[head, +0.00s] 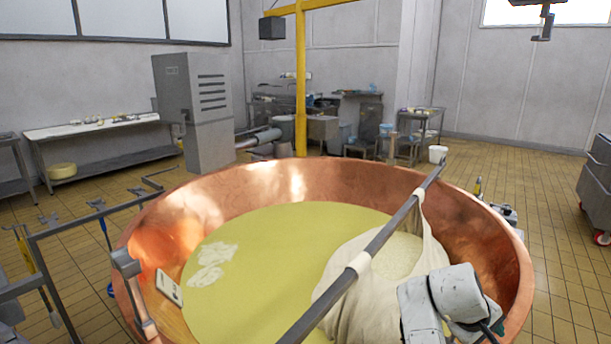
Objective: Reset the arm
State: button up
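The white-grey part at the lower right of the head view looks like a piece of my arm, in front of the copper vat (515,265) and the cloth. My gripper does not show, so I cannot see whether it is open or holding anything. The vat holds pale yellow liquid (255,265) with a few white patches at left. A long grey pole (395,222) lies slantwise across the vat. A cream cloth (345,290) hangs from the pole as a bag with pale, grainy stuff in it.
A metal rail (75,232) stands left of the vat. Behind are a grey cabinet (195,110), a yellow post (301,90), a long table (95,128) and a white bucket (438,154). A dark fixture (545,22) hangs at the top right.

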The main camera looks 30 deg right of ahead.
jog(key=s+a+f+n+t+y, duration=0.1)
jog(key=s+a+f+t+y, duration=0.2)
jog(key=a+f, duration=0.95)
jog(key=s+a+f+y, duration=0.1)
jog(key=s+a, duration=0.4)
jog(key=a, duration=0.3)
jog(key=s+a+f+y, duration=0.1)
jog(key=s+a+y, duration=0.1)
jog(key=s+a, duration=0.3)
jog(key=a, duration=0.3)
jog(key=shift+a+n+y, duration=0.2)
jog(key=shift+n+y, duration=0.1)
jog(key=shift+n, duration=0.1)
jog(key=shift+f, duration=0.1)
jog(key=shift+c, duration=0.5)
